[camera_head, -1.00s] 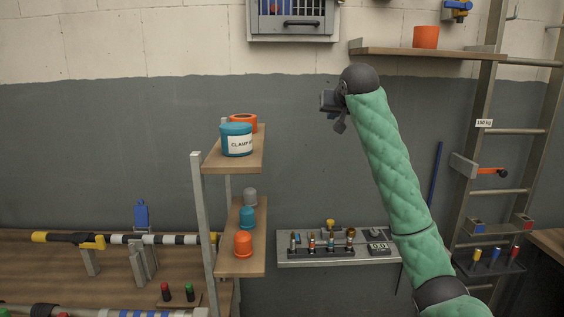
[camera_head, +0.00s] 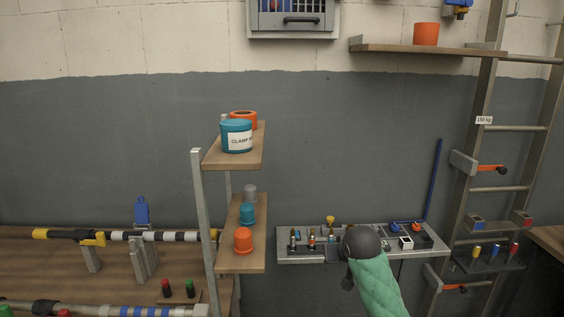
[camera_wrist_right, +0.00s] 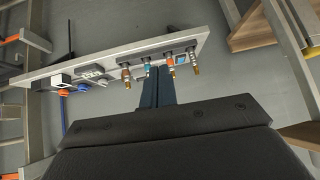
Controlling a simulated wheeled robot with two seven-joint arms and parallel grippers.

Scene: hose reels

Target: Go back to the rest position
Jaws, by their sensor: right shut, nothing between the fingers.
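My right arm, in a green quilted sleeve, comes in from the bottom of the head view and ends in a dark round wrist in front of the wall tray (camera_head: 295,258). The wrist hides most of its own gripper there. In the right wrist view, the two dark blue fingers of my right gripper (camera_wrist_right: 157,86) lie side by side, shut with nothing between them. They overlap the tray (camera_wrist_right: 112,66) in that picture; I cannot tell the gap between them. My left gripper is not in view.
Several fittings stand on the tray. A shelf rack (camera_head: 218,163) at its left bears a teal tub (camera_head: 236,138) and coloured caps. A ladder (camera_head: 480,130) stands at the right. A wooden shelf (camera_head: 420,51) bears an orange cup (camera_head: 426,36).

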